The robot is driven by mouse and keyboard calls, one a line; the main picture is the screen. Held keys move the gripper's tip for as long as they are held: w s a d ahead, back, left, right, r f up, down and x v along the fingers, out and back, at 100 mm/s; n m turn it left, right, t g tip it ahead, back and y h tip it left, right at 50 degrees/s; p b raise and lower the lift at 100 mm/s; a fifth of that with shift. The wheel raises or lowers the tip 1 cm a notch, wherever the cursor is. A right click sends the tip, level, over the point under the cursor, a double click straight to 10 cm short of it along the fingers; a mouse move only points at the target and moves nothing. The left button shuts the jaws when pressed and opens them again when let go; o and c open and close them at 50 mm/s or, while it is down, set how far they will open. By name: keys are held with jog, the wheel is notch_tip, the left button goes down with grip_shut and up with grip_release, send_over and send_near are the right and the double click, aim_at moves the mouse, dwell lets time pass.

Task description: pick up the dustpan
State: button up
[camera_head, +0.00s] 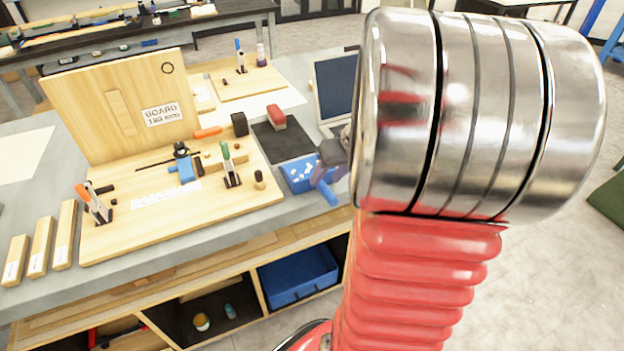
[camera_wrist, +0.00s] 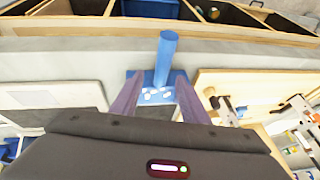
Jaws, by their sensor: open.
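The blue dustpan (camera_head: 296,178) lies on the grey workbench near its front edge, with white bits in its pan. Its cylindrical handle points toward the front edge. In the wrist view, the dustpan's handle (camera_wrist: 166,55) points up the picture, and the pan with white bits lies between my finger ends. My gripper (camera_head: 326,178) is over the right side of the dustpan, and its purple fingers partly hide it. In the wrist view my gripper (camera_wrist: 157,88) is open, with one finger on each side of the pan. I cannot tell whether the fingers touch it.
A wooden board (camera_head: 150,222) with clamps and tools is left of the dustpan. A dark mat (camera_head: 284,143) with a red-topped brush (camera_head: 276,117) lies behind it. A laptop-like screen (camera_head: 334,85) stands behind right. A blue bin (camera_head: 298,276) sits in the shelf below.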

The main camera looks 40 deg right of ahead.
aim_at(323, 183)
jog(key=shift+x, duration=2.5)
jog(key=shift+s+a, duration=0.1)
jog(key=shift+a, duration=0.05)
jog(key=shift+c, duration=0.5)
grip_shut()
